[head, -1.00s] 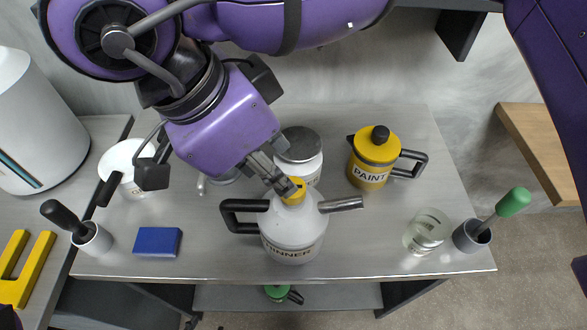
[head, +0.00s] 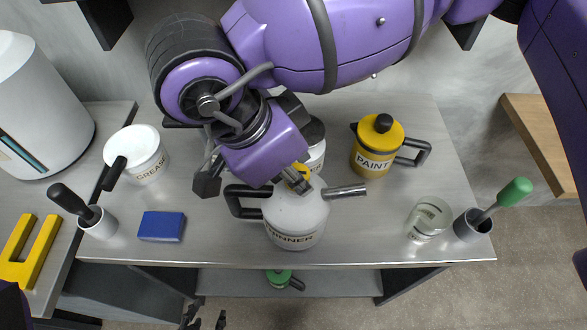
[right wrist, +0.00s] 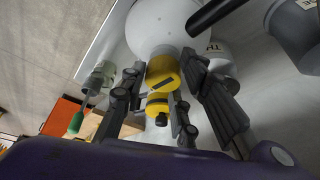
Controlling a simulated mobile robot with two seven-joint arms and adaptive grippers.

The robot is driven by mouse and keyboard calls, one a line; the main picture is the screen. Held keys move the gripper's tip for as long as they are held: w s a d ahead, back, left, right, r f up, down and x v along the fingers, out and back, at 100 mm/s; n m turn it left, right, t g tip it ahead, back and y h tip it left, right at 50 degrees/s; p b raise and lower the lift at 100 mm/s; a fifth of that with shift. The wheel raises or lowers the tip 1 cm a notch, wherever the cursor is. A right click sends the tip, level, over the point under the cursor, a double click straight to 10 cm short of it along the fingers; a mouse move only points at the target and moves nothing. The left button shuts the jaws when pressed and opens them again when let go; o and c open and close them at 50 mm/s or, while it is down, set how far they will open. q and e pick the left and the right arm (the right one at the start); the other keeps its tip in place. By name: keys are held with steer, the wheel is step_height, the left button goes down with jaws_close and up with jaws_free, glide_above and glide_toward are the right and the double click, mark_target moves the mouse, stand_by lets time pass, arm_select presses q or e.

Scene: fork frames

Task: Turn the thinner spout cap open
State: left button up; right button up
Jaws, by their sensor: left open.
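The thinner can (head: 296,222) is white and stands upright on the bench, with a black handle at its left and a grey spout (head: 346,191) at its right. A yellow cap (right wrist: 162,72) sits on its top; in the head view my right gripper (head: 298,180) covers much of it. In the right wrist view the two dark fingers sit close against opposite sides of the cap and look shut on it. My left gripper (head: 205,320) shows only in part at the bottom edge, below the bench front, open and empty.
A yellow paint pot (head: 372,163) stands right of the can, and another white can (head: 317,153) close behind it. A grease tub (head: 147,160), blue block (head: 161,226), glass jar (head: 427,220) and brush cup (head: 470,228) are also on the bench.

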jaws_close()
steer(key=shift+f+n+b, duration=0.2)
steer(key=shift+n+b, duration=0.15)
steer(key=shift+n, duration=0.05)
steer(key=shift+r, duration=0.1)
steer(key=shift+o, duration=2.4)
jaws_free()
steer(key=shift+r, duration=0.1)
steer(key=v, duration=1.2)
steer(key=shift+s, duration=0.3)
steer(key=shift+d, duration=0.15)
